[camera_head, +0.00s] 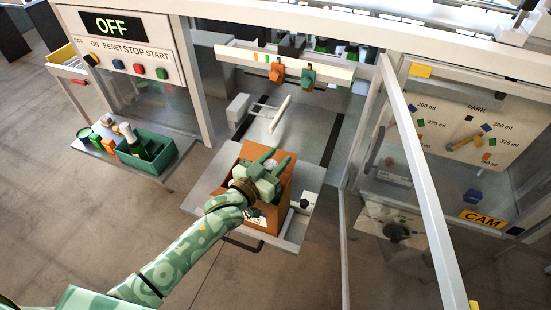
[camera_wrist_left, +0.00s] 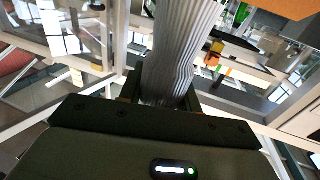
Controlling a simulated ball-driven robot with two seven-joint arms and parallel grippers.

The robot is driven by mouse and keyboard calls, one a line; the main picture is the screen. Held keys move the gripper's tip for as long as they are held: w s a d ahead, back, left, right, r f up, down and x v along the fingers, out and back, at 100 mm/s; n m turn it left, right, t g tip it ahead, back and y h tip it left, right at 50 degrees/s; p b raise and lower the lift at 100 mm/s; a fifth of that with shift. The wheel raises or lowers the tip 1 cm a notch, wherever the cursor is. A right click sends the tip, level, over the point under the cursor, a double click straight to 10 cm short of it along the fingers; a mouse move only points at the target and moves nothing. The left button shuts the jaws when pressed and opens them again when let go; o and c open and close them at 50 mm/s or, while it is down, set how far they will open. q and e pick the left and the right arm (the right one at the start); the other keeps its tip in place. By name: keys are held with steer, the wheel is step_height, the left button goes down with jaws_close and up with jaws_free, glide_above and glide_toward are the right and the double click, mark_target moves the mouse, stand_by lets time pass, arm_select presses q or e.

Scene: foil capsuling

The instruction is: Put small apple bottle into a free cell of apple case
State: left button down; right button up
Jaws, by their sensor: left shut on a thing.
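An orange-brown case (camera_head: 283,205) with a white marking on its side stands on a grey shelf in the middle of the head view; I take it as the apple case. Its cells are mostly hidden behind my gripper and wrist. My left gripper (camera_head: 270,163) is over the case, shut on a bottle's foil-covered neck. In the left wrist view the pleated silver foil (camera_wrist_left: 180,45) rises between the fingers; I take it as the small apple bottle. Its body is hidden, so I cannot tell whether it is inside a cell or above one. My right gripper is not in view.
A green crate (camera_head: 172,158) with a dark bottle stands on a side shelf at left. A glass-panelled door frame (camera_head: 425,170) stands close on the right. A white rail with orange and green knobs (camera_head: 308,78) crosses behind the case. A black knob (camera_head: 304,204) is beside it.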

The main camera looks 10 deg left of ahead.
arm_select(q)
steer(key=shift+f+b, duration=0.3)
steer(key=shift+f, duration=0.1)
steer(key=c, duration=0.9)
jaws_free()
steer(key=shift+f, duration=0.1)
steer(key=b+v, duration=0.1)
steer(key=v, duration=1.5)
steer(key=shift+s+a, duration=0.15)
